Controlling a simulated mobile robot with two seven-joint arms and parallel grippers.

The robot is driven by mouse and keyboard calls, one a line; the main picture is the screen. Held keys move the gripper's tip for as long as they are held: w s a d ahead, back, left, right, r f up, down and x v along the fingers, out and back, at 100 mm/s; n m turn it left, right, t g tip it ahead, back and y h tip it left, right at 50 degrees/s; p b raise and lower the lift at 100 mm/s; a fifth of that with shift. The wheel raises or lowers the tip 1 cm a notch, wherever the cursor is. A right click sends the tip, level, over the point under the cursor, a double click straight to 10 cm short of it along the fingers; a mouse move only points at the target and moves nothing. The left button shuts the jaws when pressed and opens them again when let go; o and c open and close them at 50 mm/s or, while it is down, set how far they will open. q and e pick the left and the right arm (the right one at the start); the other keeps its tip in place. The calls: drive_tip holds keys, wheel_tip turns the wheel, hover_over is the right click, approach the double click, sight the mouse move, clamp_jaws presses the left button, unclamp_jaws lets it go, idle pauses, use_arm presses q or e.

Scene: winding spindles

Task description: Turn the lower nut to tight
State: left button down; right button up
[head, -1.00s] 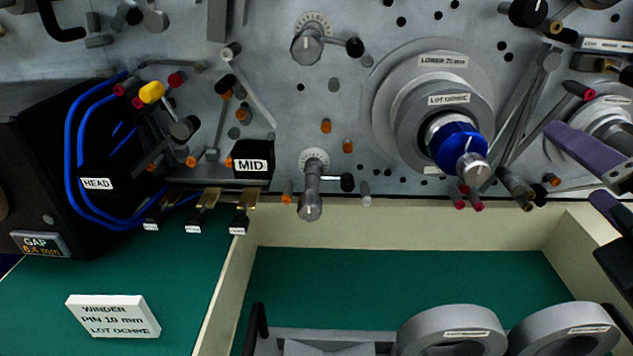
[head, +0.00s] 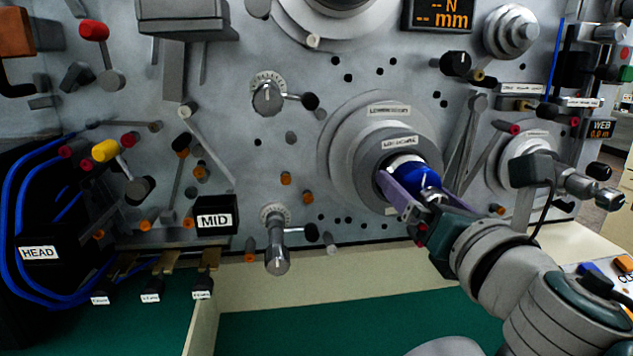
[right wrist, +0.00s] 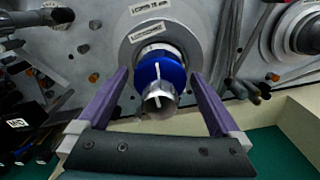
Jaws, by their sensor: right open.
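The lower nut is a blue round collar (head: 415,180) on the lower spindle, in front of grey discs (head: 383,162) with labels. It also shows in the right wrist view (right wrist: 150,73), with a silver spindle end (right wrist: 159,100) in front of it and a white line across both. My right gripper (head: 413,187) is at the nut, with its purple fingers spread. In the right wrist view the fingers stand to the left and right of the nut, with a visible gap on each side. My left gripper is not in view.
The grey panel carries levers, knobs and pegs around the spindle. A MID block (head: 214,220) and a HEAD block (head: 39,252) with blue cables are at left. Angled grey rods (head: 468,135) stand close to the right of the spindle. A green-floored tray (head: 330,330) lies below.

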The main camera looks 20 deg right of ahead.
drive_tip(key=shift+w, duration=0.2)
drive_tip(key=shift+c, duration=0.2)
drive_tip(key=c, duration=1.3)
